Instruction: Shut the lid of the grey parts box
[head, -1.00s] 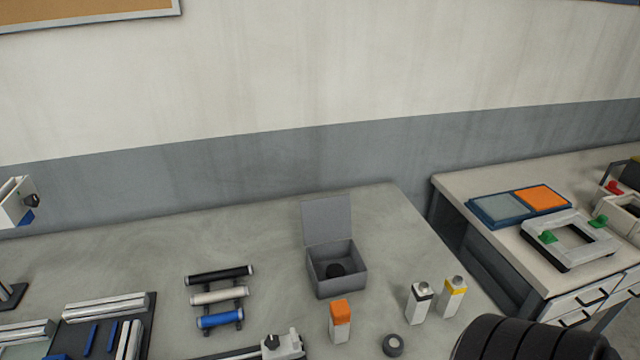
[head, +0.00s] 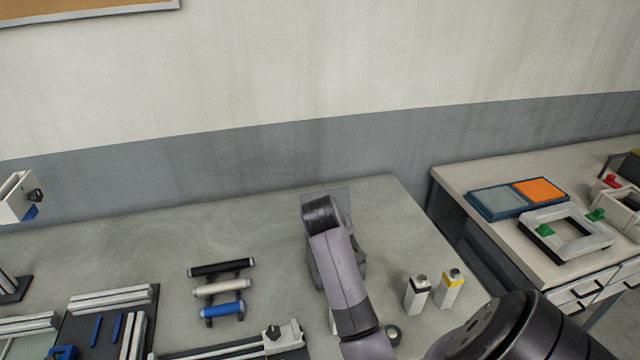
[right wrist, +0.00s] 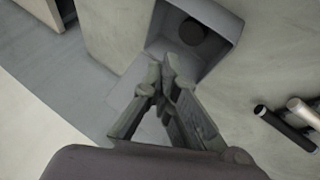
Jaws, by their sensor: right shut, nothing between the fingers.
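The grey parts box (head: 361,257) stands on the bench in the head view, mostly hidden behind my right arm. A strip of its raised lid (head: 343,196) shows above the arm. In the right wrist view the open box (right wrist: 228,52) shows a dark round thing (right wrist: 192,30) inside. The lid (right wrist: 130,88) stands open there, partly behind the fingers. My right gripper (right wrist: 163,72) is shut and empty, its fingertips close to the lid and the box's hinge side. I cannot tell whether they touch. My left gripper is not in view.
A rack of rollers (head: 220,288) is to the left. The bench behind it is clear.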

